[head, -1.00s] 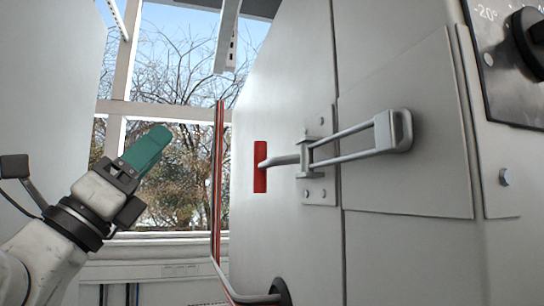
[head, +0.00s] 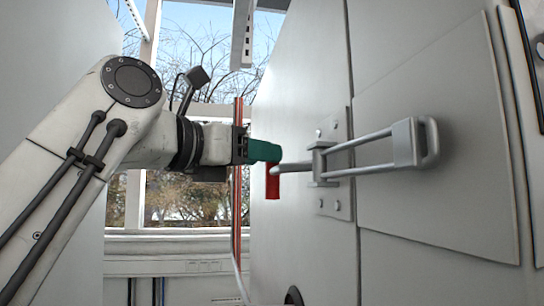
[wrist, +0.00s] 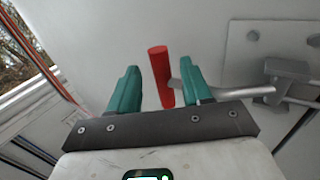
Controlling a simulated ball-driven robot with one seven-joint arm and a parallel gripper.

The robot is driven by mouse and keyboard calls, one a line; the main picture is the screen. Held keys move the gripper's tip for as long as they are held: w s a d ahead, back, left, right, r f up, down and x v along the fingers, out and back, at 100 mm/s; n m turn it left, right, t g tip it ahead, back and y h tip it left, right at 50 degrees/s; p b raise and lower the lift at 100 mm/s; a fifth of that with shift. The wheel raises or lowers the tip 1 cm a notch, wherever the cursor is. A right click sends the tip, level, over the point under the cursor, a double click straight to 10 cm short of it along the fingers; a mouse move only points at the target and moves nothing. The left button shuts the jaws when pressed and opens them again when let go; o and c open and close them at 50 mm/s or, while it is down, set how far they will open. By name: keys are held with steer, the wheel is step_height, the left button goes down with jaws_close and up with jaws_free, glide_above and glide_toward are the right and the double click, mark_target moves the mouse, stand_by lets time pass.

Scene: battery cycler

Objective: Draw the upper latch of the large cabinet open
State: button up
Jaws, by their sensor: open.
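The upper latch (head: 364,153) is a metal loop and lever on the large cabinet (head: 300,110), with a red handle (head: 272,187) at its left end. The red handle also shows in the wrist view (wrist: 160,75), upright, between the two green fingers. My gripper (head: 264,151) has its green fingertips at the upper part of the handle in the head view. In the wrist view my gripper (wrist: 160,85) is open, with a finger on each side of the handle and the right finger close to the metal lever (wrist: 235,91). I cannot tell whether a finger touches it.
A bolted bracket plate (head: 333,130) carries the latch on the cabinet face. A red pipe or cable (head: 238,205) runs upright just left of the cabinet. A window (head: 185,205) is behind my arm.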

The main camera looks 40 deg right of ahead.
mark_target(272, 168)
steer(key=shift+d, duration=1.9)
steer(key=shift+c, duration=0.2)
jaws_close()
